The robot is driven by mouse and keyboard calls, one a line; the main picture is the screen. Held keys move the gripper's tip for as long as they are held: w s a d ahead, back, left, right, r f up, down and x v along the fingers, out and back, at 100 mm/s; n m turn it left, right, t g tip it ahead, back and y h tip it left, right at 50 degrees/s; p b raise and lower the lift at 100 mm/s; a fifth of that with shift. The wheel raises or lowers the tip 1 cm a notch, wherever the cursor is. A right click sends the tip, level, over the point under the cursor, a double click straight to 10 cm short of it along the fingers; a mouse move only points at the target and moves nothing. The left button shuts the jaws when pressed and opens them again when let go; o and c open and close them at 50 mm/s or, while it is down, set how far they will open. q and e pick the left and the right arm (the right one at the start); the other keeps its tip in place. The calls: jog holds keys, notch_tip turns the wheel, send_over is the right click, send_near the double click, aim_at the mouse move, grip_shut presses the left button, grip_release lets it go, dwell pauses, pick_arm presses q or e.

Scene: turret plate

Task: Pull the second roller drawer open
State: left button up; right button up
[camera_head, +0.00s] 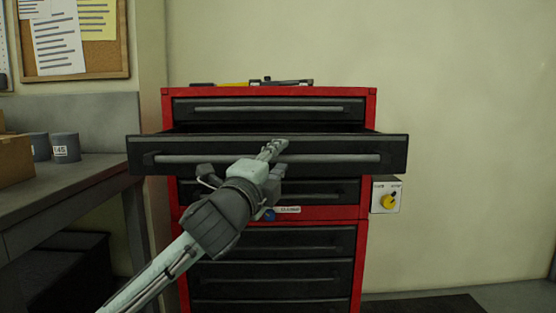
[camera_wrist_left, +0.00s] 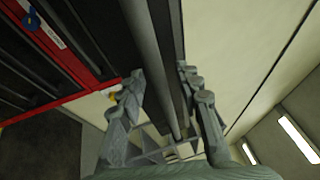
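The roller cabinet (camera_head: 369,113) is red with black drawers. Its second drawer (camera_head: 397,154) from the top stands out well in front of the others, with a long grey bar handle (camera_head: 330,159) across its front. My left gripper (camera_head: 272,149) is at the middle of this handle. In the left wrist view the handle (camera_wrist_left: 141,35) runs between the two fingers (camera_wrist_left: 162,76). The fingers are spread wider than the bar, with a gap on the right finger's side; contact on the left finger's side is unclear. My right gripper is not in view.
The top drawer (camera_head: 270,110) and the third drawer (camera_head: 325,190) are closed. A control box with a yellow knob (camera_head: 389,202) is at the cabinet's right side. A grey workbench (camera_head: 75,183) with mugs (camera_head: 66,148) and a cardboard box (camera_head: 12,165) stands left.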

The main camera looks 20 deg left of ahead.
pick_arm(q)
jog(key=d+v, duration=0.1)
jog(key=v, duration=0.6)
jog(key=shift+s+a, duration=0.3)
jog(key=shift+a, duration=0.25)
jog(key=shift+f, duration=0.15)
jog(key=s+a+f+n+g+y+p, duration=0.1)
jog(key=a+f+n+g, duration=0.2)
jog(key=f, duration=0.8)
jog(key=s+a+f+n+g+y+p, duration=0.1)
jog(key=a+f+n+g, duration=0.2)
jog(key=f, duration=0.8)
jog(key=s+a+f+n+g+y+p, duration=0.1)
jog(key=f+n+g+y, duration=0.3)
jog(key=f, duration=0.7)
jog(key=s+a+f+n+g+h, duration=0.2)
jog(key=s+f+n+g, duration=0.4)
jog(key=s+f, duration=1.7)
jog(key=a+n+p, duration=0.1)
jog(key=n, duration=0.1)
jog(key=shift+s+f+n+g, duration=0.2)
jog(key=shift+s+n+g, duration=0.1)
jog(key=shift+s+g, duration=0.1)
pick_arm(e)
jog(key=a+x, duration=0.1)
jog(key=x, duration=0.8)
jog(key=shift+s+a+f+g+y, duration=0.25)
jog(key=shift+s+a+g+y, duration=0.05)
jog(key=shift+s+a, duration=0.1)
